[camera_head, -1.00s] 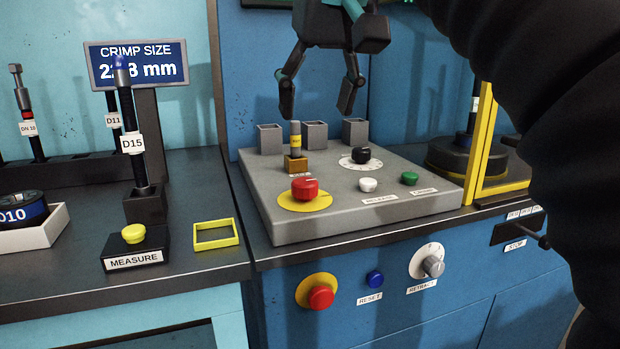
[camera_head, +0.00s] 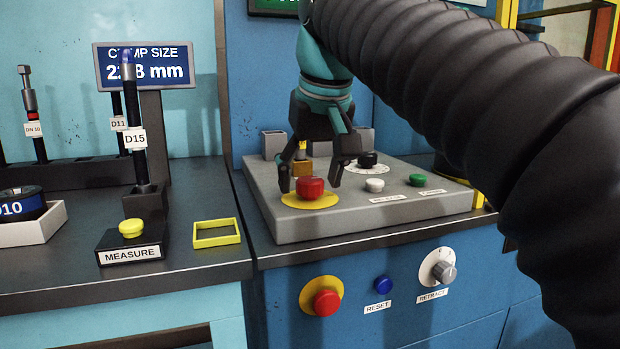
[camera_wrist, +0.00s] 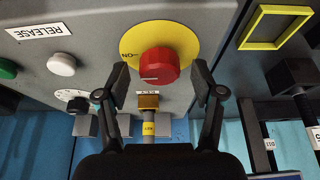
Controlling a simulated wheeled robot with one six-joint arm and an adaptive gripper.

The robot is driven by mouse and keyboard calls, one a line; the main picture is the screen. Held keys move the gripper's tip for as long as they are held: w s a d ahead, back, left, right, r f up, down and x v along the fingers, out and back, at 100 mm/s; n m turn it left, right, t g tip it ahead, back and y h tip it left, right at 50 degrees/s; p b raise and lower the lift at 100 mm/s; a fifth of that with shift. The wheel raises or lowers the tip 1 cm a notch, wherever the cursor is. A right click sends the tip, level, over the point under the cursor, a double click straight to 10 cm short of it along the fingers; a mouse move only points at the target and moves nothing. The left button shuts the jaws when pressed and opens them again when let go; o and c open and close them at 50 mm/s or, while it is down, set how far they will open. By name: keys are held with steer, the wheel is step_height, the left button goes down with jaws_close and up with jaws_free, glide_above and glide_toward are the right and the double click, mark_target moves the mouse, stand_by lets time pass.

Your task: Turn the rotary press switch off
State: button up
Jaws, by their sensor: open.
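A red rotary knob (camera_head: 311,187) sits on a round yellow plate (camera_head: 289,201) on top of the grey control box. In the wrist view the knob (camera_wrist: 159,66) bears a short white line, and its yellow plate (camera_wrist: 185,38) reads "ON" beside it. My gripper (camera_head: 311,180) is open, pointing down, with one finger on each side of the knob. In the wrist view the two fingertips (camera_wrist: 161,80) flank the knob with gaps showing. Contact with the box top cannot be told.
A brown block with a yellow-banded pin (camera_wrist: 149,103) stands close behind the knob, near my fingers. White (camera_head: 375,185) and green (camera_head: 417,180) buttons and a black dial (camera_head: 368,160) lie to the right. Another red button (camera_head: 326,303) is on the front panel below.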

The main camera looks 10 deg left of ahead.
steer(key=c, duration=1.1)
steer(key=shift+c, duration=0.2)
steer(key=shift+r+n+p, duration=0.1)
steer(key=shift+n+p, duration=0.2)
steer(key=shift+p, duration=0.05)
steer(key=n+g+y+p, duration=0.1)
steer(key=n+p, duration=0.1)
steer(key=shift+d+r+n, duration=0.1)
steer(key=shift+d+n, duration=0.05)
steer(key=shift+n, duration=0.15)
steer(key=n+g+p, duration=0.1)
steer(key=n+p, duration=0.2)
steer(key=n, duration=0.1)
steer(key=shift+w+n+y, duration=0.15)
steer(key=shift+n+y, duration=0.15)
steer(key=shift+y, duration=0.1)
steer(key=n+g, duration=0.1)
steer(key=n, duration=0.1)
steer(key=n+g, duration=0.1)
steer(key=n, duration=0.1)
steer(key=shift+w+f+n, duration=0.1)
steer(key=shift+f+n, duration=0.1)
steer(key=shift+n, duration=0.1)
steer(key=n+g, duration=0.2)
steer(key=n, duration=0.3)
steer(key=shift+w, duration=0.1)
steer(key=shift+n, duration=0.4)
